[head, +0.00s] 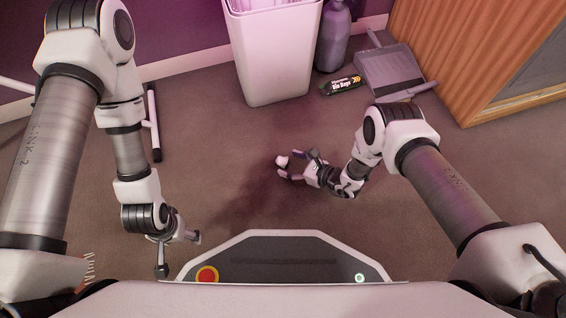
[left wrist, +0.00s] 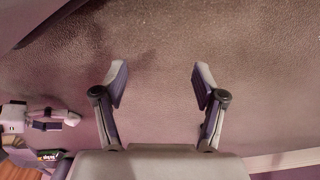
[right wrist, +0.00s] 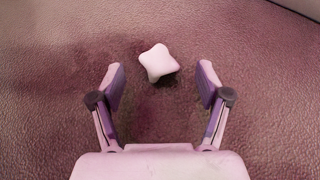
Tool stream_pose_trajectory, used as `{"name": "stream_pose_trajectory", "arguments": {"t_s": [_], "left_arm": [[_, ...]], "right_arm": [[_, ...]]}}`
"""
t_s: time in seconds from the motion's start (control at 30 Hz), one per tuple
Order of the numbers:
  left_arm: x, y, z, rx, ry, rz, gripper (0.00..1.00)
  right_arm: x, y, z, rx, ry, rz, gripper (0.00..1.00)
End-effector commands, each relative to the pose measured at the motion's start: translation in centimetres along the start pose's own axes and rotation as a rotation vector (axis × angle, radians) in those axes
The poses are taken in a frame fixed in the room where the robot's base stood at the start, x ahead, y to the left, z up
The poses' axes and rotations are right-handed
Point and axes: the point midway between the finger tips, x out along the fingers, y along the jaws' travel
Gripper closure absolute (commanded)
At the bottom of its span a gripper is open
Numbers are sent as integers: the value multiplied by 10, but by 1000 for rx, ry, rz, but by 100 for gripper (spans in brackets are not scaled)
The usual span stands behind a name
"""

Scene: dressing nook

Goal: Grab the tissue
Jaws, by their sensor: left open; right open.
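The tissue (right wrist: 159,63) is a small white crumpled piece on the brown carpet. In the right wrist view it lies just beyond and between the fingertips of my right gripper (right wrist: 161,88), which is open and empty. In the head view the tissue (head: 282,161) shows near the middle, close to the tips of my right gripper (head: 287,169). I cannot tell whether a finger touches it. My left gripper (head: 180,254) is open and empty, low on the left. In the left wrist view only bare carpet shows between the left gripper's fingers (left wrist: 158,85).
A white bin (head: 268,60) stands at the back, with a purple bottle (head: 333,38), a dark bin-bag roll (head: 341,86) and a grey dustpan (head: 392,70) to its right. A wooden cabinet (head: 480,50) fills the far right. The carpet around the tissue is clear.

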Motion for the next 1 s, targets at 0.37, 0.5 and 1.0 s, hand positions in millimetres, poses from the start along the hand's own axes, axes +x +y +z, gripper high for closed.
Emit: {"name": "stream_pose_trajectory", "arguments": {"t_s": [0.37,0.5,1.0], "left_arm": [[34,0,-10,13,28,-4,29],[34,0,-10,13,28,-3,29],[33,0,-9,13,27,-3,29]], "right_arm": [[37,-3,0,1,0,1,24],[37,-3,0,0,1,1,44],[36,-3,0,0,1,1,65]]}}
